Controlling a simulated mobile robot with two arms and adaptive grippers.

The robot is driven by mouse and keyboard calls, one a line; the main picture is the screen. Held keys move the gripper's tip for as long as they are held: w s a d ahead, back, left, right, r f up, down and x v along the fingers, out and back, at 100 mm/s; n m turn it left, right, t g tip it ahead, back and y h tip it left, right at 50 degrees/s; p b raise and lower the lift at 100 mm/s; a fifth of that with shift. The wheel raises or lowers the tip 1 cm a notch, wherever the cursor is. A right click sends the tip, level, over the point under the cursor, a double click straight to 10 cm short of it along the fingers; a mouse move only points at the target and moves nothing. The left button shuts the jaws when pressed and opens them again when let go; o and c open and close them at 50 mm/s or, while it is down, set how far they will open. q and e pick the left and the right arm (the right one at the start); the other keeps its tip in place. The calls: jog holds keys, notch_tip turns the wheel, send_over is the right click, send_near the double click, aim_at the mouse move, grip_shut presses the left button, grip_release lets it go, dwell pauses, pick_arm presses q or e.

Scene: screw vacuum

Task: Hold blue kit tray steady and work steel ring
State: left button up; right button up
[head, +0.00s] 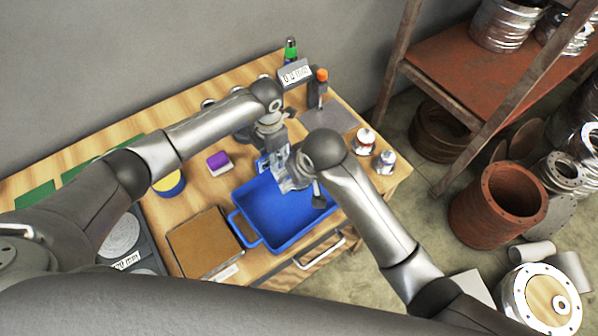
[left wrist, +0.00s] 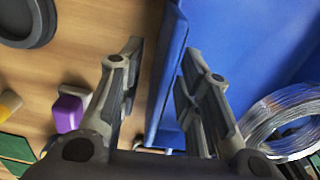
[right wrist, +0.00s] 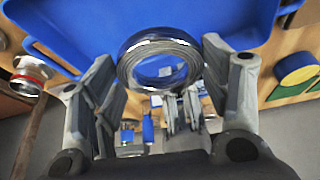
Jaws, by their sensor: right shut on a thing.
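The blue kit tray (head: 262,222) sits at the front of the wooden bench. My left gripper (head: 268,160) is at the tray's far rim. In the left wrist view its fingers (left wrist: 162,52) stand apart on either side of the tray wall (left wrist: 170,80), with a gap beside the wall. My right gripper (head: 302,190) is over the tray. In the right wrist view it is shut on the steel ring (right wrist: 160,45), a shiny wound coil between its fingers (right wrist: 160,58). The ring also shows in the left wrist view (left wrist: 284,122); in the head view I cannot make it out.
A brown-topped box (head: 203,243) stands close left of the tray. A purple-and-white block (head: 218,163) and a blue-and-yellow roll (head: 168,183) lie farther left. Two small jars (head: 364,140) stand to the right. A rusty shelf (head: 470,75) stands beyond the bench.

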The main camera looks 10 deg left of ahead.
pick_arm(q)
notch_tip(320, 180, up, 12)
dwell(0.5)
